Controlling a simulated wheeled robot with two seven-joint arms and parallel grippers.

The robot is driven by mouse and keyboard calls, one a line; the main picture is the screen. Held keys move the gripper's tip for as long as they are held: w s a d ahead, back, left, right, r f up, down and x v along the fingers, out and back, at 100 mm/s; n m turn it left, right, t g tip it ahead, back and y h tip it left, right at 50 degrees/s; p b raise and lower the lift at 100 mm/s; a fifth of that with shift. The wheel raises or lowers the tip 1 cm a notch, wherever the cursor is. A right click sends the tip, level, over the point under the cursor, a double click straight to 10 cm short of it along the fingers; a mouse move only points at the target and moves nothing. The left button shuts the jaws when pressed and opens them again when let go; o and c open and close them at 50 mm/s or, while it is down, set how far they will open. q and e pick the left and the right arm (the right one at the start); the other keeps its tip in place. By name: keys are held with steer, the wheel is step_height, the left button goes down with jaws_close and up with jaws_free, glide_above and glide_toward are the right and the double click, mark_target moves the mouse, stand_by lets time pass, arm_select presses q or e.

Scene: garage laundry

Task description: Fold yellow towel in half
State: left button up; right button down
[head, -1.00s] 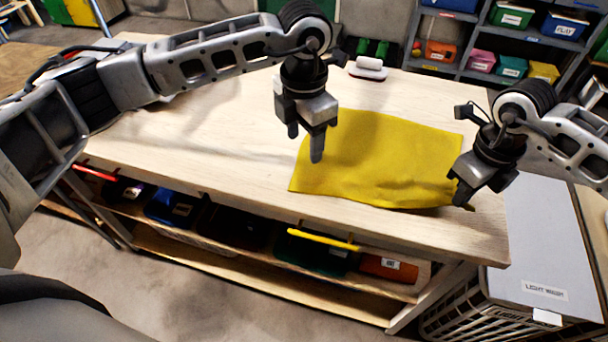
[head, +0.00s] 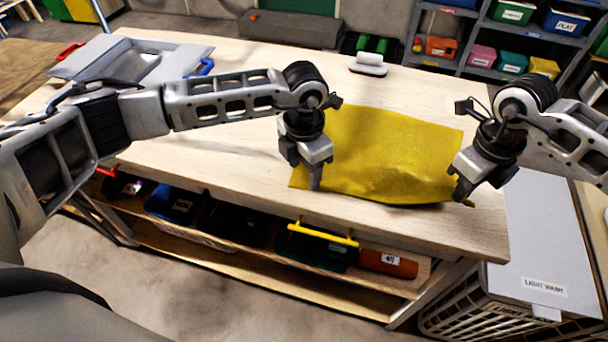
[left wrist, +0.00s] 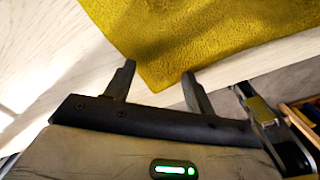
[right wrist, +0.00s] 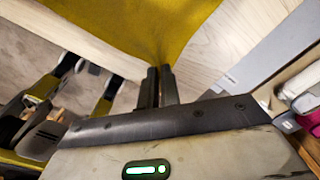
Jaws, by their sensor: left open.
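The yellow towel (head: 390,155) lies spread on the wooden table, with a wrinkle and a slightly raised edge near its front right corner. My left gripper (head: 305,183) is open at the towel's front left corner. My right gripper (head: 462,193) is at the front right corner. In the right wrist view its fingers (right wrist: 160,75) are close together, and the towel (right wrist: 150,25) gathers to a point between them.
The wooden table (head: 250,170) is clear left of the towel. A white-topped brush-like item (head: 369,64) lies at the back edge. A grey flat object (head: 135,60) lies at the back left. A basket labelled light wash (head: 540,260) stands right of the table. Bins sit on the shelf below.

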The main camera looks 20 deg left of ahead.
arm_select(q)
steer(key=shift+f, duration=0.15)
steer(key=shift+c, duration=0.2)
jaws_close()
steer(key=shift+r, duration=2.5)
